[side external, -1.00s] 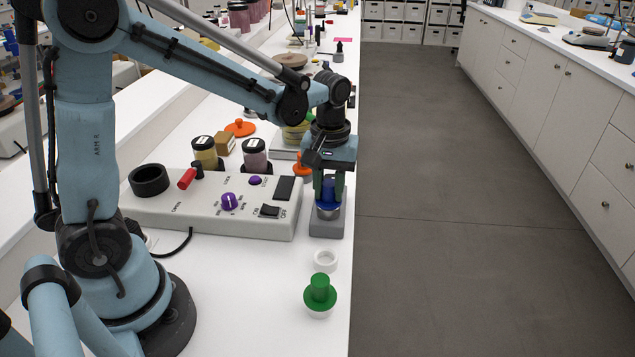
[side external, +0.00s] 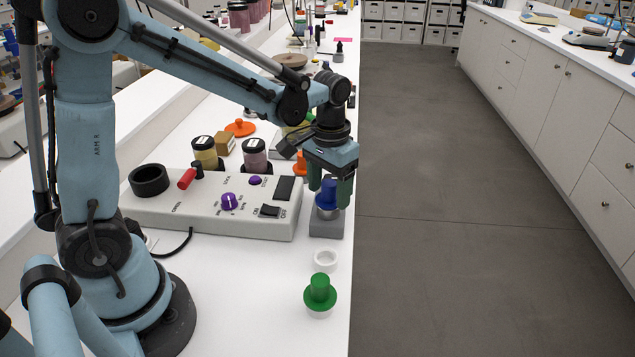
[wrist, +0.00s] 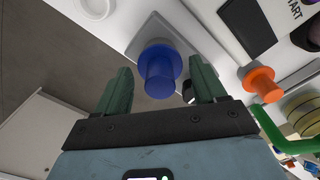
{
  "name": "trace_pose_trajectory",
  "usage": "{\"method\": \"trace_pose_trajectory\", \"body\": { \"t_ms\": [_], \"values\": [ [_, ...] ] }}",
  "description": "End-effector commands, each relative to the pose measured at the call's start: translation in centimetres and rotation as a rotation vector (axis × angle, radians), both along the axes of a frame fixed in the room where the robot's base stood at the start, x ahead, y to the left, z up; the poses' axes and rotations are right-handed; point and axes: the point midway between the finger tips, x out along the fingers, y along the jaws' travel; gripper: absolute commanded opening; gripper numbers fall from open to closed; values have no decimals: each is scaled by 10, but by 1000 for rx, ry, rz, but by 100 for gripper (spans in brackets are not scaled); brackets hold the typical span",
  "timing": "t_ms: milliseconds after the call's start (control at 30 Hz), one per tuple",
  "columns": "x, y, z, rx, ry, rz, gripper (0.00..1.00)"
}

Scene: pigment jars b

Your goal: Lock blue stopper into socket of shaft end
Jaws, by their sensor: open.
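The blue stopper (side external: 328,196) stands upright on the metal shaft end (side external: 327,213), which rises from a grey block (side external: 326,230) near the bench's right edge. It also shows in the wrist view (wrist: 159,72), with its round flange over the grey block. My gripper (side external: 330,190) is above and around the stopper's knob. In the wrist view my gripper's green fingers (wrist: 160,88) are apart on either side of the knob, with gaps on both sides. How deep the stopper sits in the socket is hidden by its flange.
A control box (side external: 220,212) with a purple knob and switches is left of the block. A white ring (side external: 325,261) and a green stopper (side external: 320,290) stand in front. An orange stopper (side external: 301,164) is behind. The bench edge drops off at right.

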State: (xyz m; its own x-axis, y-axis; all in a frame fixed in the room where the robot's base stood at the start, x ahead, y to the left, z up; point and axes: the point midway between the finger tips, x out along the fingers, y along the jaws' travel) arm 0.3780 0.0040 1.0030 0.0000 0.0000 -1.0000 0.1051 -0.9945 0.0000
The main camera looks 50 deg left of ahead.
Motion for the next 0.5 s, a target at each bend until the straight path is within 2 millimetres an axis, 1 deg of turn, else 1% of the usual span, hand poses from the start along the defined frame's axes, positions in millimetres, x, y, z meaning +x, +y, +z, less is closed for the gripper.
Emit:
{"method": "trace_pose_trajectory", "body": {
  "t_ms": [333, 433, 500],
  "values": [
    [0, 0, 1, 0, 0, 3, 77],
    [0, 0, 6, 0, 0, 3, 77],
    [0, 0, 12, 0, 0, 3, 77]
  ]
}}
